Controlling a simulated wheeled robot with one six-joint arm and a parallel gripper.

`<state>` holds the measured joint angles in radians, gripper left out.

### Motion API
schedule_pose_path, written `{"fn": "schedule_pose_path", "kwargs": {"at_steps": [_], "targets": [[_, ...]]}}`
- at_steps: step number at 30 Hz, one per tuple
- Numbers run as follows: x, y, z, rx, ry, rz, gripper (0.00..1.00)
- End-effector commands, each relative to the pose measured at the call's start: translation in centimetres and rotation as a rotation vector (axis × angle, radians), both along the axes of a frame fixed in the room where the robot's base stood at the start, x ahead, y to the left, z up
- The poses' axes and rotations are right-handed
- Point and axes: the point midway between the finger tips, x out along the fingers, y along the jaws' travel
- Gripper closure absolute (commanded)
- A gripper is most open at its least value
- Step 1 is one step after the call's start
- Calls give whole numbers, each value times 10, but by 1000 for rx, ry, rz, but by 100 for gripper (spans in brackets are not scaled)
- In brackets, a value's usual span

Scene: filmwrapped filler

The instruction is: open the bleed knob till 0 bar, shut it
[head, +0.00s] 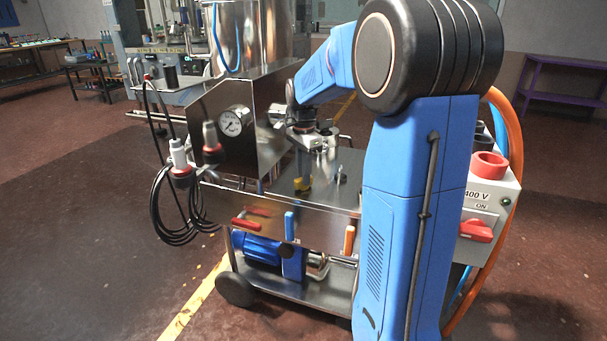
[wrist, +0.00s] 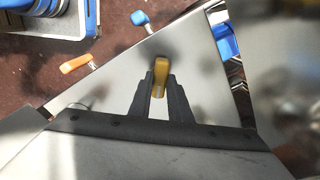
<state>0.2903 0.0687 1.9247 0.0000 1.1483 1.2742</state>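A yellow knob (wrist: 161,72) stands up from the steel deck in the wrist view, with the two dark fingers of my gripper (wrist: 160,84) on either side of it. The gap between the fingers is about as wide as the knob; I cannot tell whether they touch it. In the head view my gripper (head: 304,160) points down over the cart's steel top, with a yellow part (head: 303,186) below it. A round pressure gauge (head: 236,121) with a white dial sits on the steel panel to the left; its reading is too small to tell.
Red (head: 246,224), blue (head: 289,226) and orange (head: 349,239) lever handles line the cart's front. Black cables (head: 172,215) hang at its left. A 400 V switch box (head: 489,205) with a red switch is at its right. The floor at left is free.

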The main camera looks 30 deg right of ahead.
Motion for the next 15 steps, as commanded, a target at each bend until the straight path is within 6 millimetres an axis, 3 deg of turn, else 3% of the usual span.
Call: {"fn": "schedule_pose_path", "kwargs": {"at_steps": [8,15], "targets": [[0,0,0,0,0,32,100],[0,0,0,0,0,161,100]]}}
